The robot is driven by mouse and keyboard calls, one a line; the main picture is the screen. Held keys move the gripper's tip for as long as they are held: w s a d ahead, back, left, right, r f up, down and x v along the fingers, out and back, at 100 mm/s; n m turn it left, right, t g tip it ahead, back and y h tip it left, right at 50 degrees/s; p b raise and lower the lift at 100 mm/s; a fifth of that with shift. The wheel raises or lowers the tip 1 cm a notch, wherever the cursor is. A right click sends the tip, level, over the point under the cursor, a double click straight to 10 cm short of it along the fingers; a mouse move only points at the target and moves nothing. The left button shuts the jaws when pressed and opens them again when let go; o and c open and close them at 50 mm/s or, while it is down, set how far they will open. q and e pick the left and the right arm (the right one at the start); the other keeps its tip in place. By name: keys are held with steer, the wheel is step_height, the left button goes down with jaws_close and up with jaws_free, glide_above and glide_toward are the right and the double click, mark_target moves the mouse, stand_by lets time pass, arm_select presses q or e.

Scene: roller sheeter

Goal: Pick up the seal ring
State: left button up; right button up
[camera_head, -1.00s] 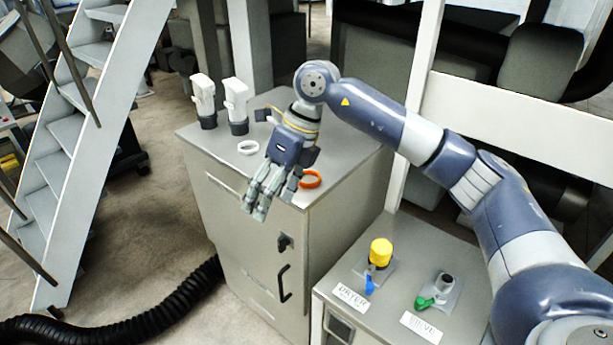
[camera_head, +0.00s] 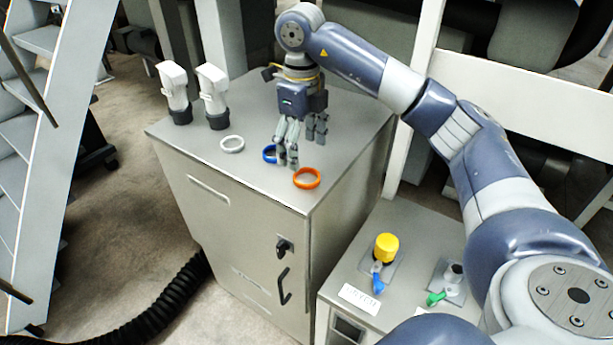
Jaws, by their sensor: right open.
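Three rings lie on top of the grey metal cabinet (camera_head: 205,165). A white ring (camera_head: 232,144) is on the left, a blue ring (camera_head: 269,154) is in the middle and an orange ring (camera_head: 307,178) is near the front right corner. The frames do not tell which one is the seal ring. My right gripper (camera_head: 290,150) is open and points down over the cabinet top. Its fingers hide part of the blue ring; whether they touch it I cannot tell. The orange ring is just to the right and nearer the front edge. My left gripper is not in view.
Two white fittings with dark bases (camera_head: 174,92) (camera_head: 212,96) stand on the cabinet's left rear. A lower cabinet at right carries a yellow-capped valve (camera_head: 386,248) and a green-handled valve (camera_head: 447,285). A black hose (camera_head: 150,312) lies on the floor.

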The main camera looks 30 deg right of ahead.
mark_target(303, 179)
steer(key=shift+f, duration=0.5)
steer(key=shift+w+f, duration=0.2)
steer(key=shift+f, duration=0.05)
steer(key=f+p, duration=0.1)
steer(key=f, duration=0.1)
steer(key=f+p, duration=0.1)
steer(key=f, duration=0.1)
steer(key=shift+d+f+p, duration=0.2)
steer(key=shift+f+p, duration=0.1)
steer(key=shift+p, duration=0.1)
steer(key=shift+f, duration=0.25)
steer(key=shift+w+f, duration=0.1)
steer(key=shift+c, duration=0.9)
steer(key=c, duration=0.5)
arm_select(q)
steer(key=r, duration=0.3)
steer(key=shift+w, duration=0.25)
arm_select(e)
steer(key=shift+c, duration=1.4)
